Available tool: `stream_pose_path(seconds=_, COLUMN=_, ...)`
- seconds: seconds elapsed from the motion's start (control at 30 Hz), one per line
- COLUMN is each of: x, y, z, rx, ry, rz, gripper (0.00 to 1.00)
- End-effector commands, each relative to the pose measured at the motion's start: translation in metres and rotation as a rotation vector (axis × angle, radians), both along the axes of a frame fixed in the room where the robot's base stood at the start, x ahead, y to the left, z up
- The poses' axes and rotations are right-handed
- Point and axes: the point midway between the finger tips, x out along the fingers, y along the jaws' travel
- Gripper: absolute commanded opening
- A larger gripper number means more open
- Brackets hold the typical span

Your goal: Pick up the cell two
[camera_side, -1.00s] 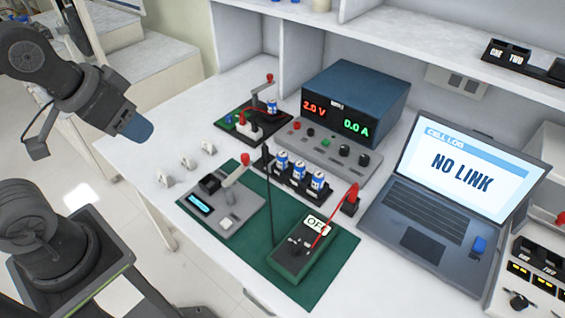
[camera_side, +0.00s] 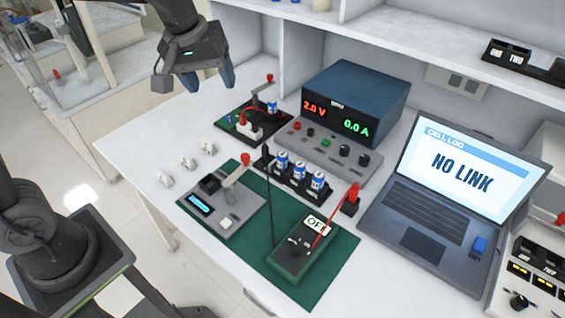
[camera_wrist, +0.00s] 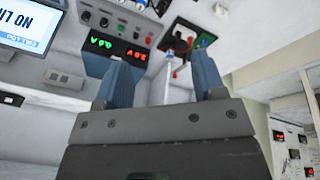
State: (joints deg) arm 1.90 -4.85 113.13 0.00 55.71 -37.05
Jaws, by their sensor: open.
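Three blue-and-white cells stand upright in a black rack in the side view: a left one (camera_side: 282,160), a middle one (camera_side: 299,169) and a right one (camera_side: 318,180). No readable label shows which is cell two. Another blue-and-white cell (camera_side: 272,107) sits in a small fixture behind them. My gripper (camera_side: 210,83) is open and empty, raised at the upper left, well apart from the rack. Its two blue fingers are spread in the wrist view (camera_wrist: 161,60), with nothing held between them.
The power supply (camera_side: 355,100) stands behind the rack. The laptop (camera_side: 425,212) is at right. White hooks (camera_side: 187,162) line the left, with clear bench around.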

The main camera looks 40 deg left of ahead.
Motion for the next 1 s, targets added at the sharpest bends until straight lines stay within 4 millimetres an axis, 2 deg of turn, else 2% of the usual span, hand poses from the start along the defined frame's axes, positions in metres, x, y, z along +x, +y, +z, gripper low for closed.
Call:
stream_pose_path(seconds=0.03, x=0.020, y=-0.002, z=-0.010, rx=-0.015, ry=0.032, rz=0.057, gripper=0.63)
stream_pose_path(seconds=0.1, x=0.044, y=-0.005, z=-0.022, rx=-0.037, ry=0.065, rz=0.148, gripper=0.63)
stream_pose_path(seconds=0.17, x=0.065, y=-0.008, z=-0.035, rx=-0.054, ry=0.092, rz=0.227, gripper=0.63)
stream_pose_path(seconds=0.3, x=0.109, y=-0.015, z=-0.074, rx=-0.082, ry=0.159, rz=0.413, gripper=0.63)
stream_pose_path(seconds=0.5, x=0.154, y=-0.024, z=-0.136, rx=-0.099, ry=0.231, rz=0.649, gripper=0.63)
stream_pose_path(seconds=0.6, x=0.166, y=-0.027, z=-0.158, rx=-0.102, ry=0.252, rz=0.729, gripper=0.63)
stream_pose_path(seconds=0.7, x=0.172, y=-0.028, z=-0.172, rx=-0.103, ry=0.264, rz=0.776, gripper=0.63)
stream_pose_path(seconds=0.87, x=0.174, y=-0.029, z=-0.188, rx=-0.102, ry=0.271, rz=0.798, gripper=0.63)
stream_pose_path(seconds=1.0, x=0.173, y=-0.029, z=-0.214, rx=-0.101, ry=0.273, rz=0.797, gripper=0.63)
